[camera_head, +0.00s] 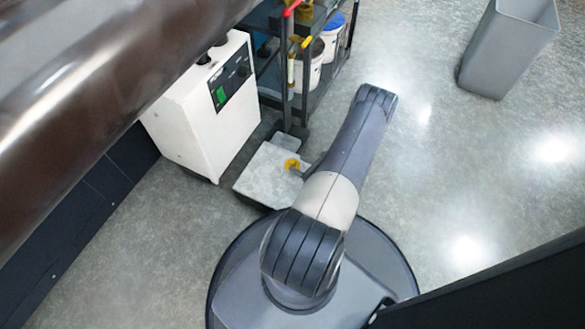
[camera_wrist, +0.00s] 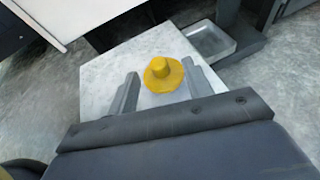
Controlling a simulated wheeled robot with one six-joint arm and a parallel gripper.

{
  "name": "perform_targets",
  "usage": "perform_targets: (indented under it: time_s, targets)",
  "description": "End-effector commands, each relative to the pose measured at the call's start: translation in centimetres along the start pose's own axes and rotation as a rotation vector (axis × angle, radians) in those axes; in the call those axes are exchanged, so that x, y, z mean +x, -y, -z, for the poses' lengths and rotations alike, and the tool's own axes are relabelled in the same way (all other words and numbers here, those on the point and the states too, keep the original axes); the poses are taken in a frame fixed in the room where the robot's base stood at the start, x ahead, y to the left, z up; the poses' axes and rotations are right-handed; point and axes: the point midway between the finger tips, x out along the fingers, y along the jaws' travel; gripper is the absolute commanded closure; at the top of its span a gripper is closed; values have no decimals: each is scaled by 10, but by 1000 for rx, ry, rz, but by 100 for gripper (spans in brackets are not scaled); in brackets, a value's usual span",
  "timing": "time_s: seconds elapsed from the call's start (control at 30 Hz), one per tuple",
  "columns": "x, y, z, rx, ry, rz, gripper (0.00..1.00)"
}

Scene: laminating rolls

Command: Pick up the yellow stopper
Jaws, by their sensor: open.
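The yellow stopper (camera_wrist: 163,75) has a round brim with a raised knob on top. It sits on a pale, marbled square platform (camera_wrist: 103,72). In the head view, the stopper (camera_head: 291,165) shows near the right side of the platform (camera_head: 262,176), close to my arm. In the wrist view, my gripper (camera_wrist: 160,85) is open, with one finger on each side of the stopper. The right finger looks close to the brim; I cannot tell whether it touches. My gripper is hidden behind my arm in the head view.
A white cabinet (camera_head: 205,112) with a green-lit panel stands behind the platform to the left. A dark shelf rack (camera_head: 303,95) holds white buckets (camera_head: 312,66). A large brown roll (camera_head: 85,85) crosses the upper left. A grey bin (camera_head: 508,48) stands at upper right, with clear floor around.

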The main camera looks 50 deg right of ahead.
Motion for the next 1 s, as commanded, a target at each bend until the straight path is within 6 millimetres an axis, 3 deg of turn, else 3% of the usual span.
perform_targets:
  time_s: [0.3, 0.6, 1.0]
  targets:
    - [43, -2, 2, -4, 0, -2, 52]
    - [47, -2, 0, -2, 0, -1, 52]
    - [47, -2, 0, -2, -1, -1, 85]
